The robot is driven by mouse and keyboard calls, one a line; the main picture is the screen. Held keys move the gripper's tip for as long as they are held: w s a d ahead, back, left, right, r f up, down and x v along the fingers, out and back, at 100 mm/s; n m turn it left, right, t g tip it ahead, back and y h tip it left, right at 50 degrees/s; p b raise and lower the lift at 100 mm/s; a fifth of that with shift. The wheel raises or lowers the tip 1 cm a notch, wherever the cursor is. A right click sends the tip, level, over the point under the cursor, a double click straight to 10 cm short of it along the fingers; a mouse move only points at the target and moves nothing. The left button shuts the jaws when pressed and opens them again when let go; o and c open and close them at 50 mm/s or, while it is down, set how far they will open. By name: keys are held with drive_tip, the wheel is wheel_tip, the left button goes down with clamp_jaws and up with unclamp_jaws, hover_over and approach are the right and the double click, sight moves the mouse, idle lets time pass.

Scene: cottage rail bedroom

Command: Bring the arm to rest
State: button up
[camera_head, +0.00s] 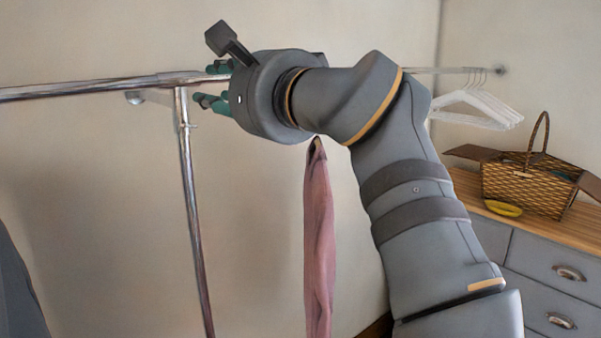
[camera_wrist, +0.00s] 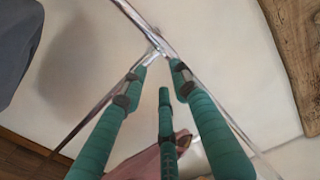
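My arm (camera_head: 415,235) reaches up from the lower right and bends left at the top. My gripper (camera_head: 204,84) is at its end, close to the chrome rail (camera_head: 90,88) near its post. In the wrist view my gripper (camera_wrist: 160,76) has three green fingers with their tips apart and nothing visible between them. I cannot tell if a finger touches the rail. A pink garment (camera_head: 318,240) hangs below my wrist, its top partly hidden by the arm. It also shows low in the wrist view (camera_wrist: 138,163), behind the fingers.
White hangers (camera_head: 480,108) hang on the rail's right end. A wicker basket (camera_head: 530,182) and a yellow ring-like item (camera_head: 503,208) sit on the grey dresser (camera_head: 545,262). A chrome post (camera_head: 190,210) stands left of the garment. A dark garment (camera_head: 15,290) is at far left.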

drive_tip(key=x, duration=1)
drive_tip(key=shift+a+r, duration=0.2)
drive_tip(key=shift+s, duration=0.15)
